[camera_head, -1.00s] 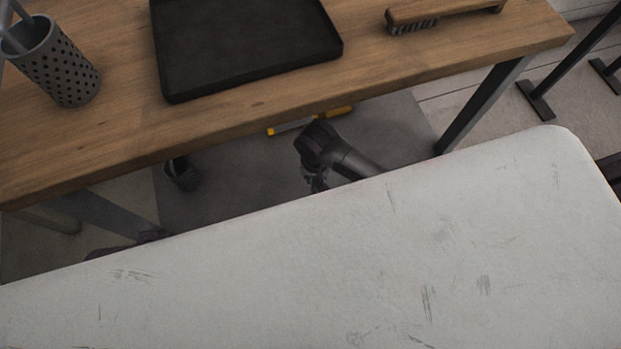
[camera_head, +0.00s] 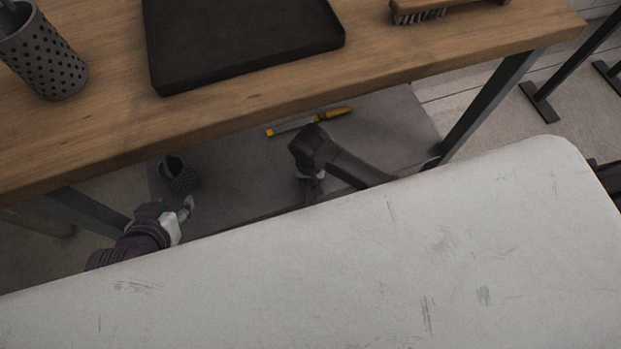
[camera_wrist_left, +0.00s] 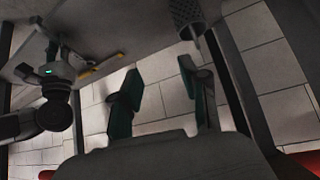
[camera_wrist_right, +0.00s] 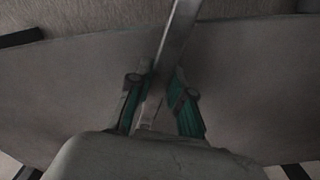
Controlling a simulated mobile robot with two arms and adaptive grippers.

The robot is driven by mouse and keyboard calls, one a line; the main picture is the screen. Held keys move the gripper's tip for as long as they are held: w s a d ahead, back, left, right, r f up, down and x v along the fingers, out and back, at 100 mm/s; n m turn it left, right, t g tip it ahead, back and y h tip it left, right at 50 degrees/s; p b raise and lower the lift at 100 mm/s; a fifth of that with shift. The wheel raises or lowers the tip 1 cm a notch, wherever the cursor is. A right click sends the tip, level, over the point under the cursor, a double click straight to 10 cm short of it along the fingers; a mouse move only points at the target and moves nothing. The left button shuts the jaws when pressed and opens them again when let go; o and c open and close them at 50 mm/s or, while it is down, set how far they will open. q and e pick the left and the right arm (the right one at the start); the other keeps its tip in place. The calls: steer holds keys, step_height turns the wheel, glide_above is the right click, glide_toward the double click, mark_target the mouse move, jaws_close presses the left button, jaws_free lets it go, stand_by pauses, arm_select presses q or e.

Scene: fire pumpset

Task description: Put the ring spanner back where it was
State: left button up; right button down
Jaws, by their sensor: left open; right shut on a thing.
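My right gripper (camera_head: 311,187) is low over the grey lower shelf (camera_head: 235,165) under the wooden table. In the right wrist view its fingers (camera_wrist_right: 157,100) are shut on a long flat grey metal bar, apparently the ring spanner (camera_wrist_right: 176,42). The bar runs up out of that picture, so its far end is hidden. In the head view the spanner cannot be made out clearly. My left gripper (camera_head: 188,208) is open and empty near the shelf's left front; its spread fingers show in the left wrist view (camera_wrist_left: 162,92).
A dark perforated cup (camera_head: 178,174) stands on the lower shelf, close to my left gripper. A yellow-and-grey tool (camera_head: 310,121) lies behind my right gripper. The wooden tabletop (camera_head: 110,135) overhangs the shelf and carries a black tray (camera_head: 245,40), another perforated cup (camera_head: 45,55) and a brush (camera_head: 445,8).

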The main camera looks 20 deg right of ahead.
steer(key=shift+f, duration=0.1)
steer(key=c, duration=1.1)
jaws_free()
steer(key=shift+f, duration=0.1)
